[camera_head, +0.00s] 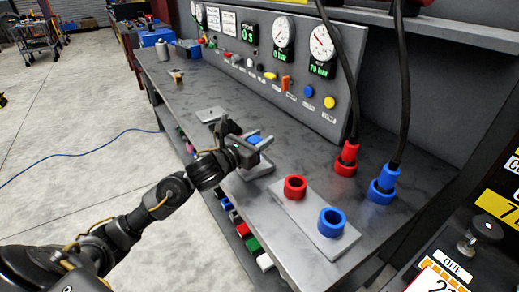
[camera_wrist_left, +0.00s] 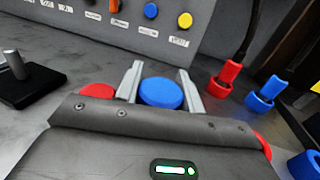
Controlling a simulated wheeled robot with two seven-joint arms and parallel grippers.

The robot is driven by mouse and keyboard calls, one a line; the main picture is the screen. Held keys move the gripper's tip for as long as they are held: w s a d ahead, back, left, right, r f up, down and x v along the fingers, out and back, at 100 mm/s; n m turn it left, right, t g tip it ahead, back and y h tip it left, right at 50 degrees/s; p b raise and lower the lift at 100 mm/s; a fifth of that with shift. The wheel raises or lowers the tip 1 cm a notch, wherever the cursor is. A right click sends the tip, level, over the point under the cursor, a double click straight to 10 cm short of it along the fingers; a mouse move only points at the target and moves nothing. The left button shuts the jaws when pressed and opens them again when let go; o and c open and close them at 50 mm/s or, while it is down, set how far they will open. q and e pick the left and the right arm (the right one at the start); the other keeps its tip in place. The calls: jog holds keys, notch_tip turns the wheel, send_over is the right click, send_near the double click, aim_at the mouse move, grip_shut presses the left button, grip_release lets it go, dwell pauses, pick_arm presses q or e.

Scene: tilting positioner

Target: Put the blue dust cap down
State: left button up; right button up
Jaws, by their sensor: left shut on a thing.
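The blue dust cap (camera_head: 256,140) is a round blue disc between the fingers of my left gripper (camera_head: 258,143). In the left wrist view the cap (camera_wrist_left: 161,92) sits between the two grey fingers, which are shut on it. How far the cap is above the plate cannot be told. In the left wrist view a red round thing (camera_wrist_left: 97,90) shows left of the fingers, partly hidden by the gripper body. My right gripper is not in view.
A grey plate (camera_head: 314,213) holds a red ring (camera_head: 295,187) and a blue ring (camera_head: 332,223). Behind it stand a red hose coupling (camera_head: 346,159) and a blue one (camera_head: 382,186). A gauge panel (camera_head: 262,70) lines the back. Bare bench (camera_head: 203,82) lies farther left.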

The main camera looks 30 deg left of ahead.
pick_arm(q)
jog(key=shift+w+a+f+p, duration=0.1)
jog(key=shift+w+f+p, duration=0.05)
jog(key=shift+f, duration=0.7)
jog(key=shift+w+f+p, duration=0.15)
jog(key=shift+f, duration=0.9)
jog(key=shift+f, duration=0.15)
jog(key=o, duration=0.7)
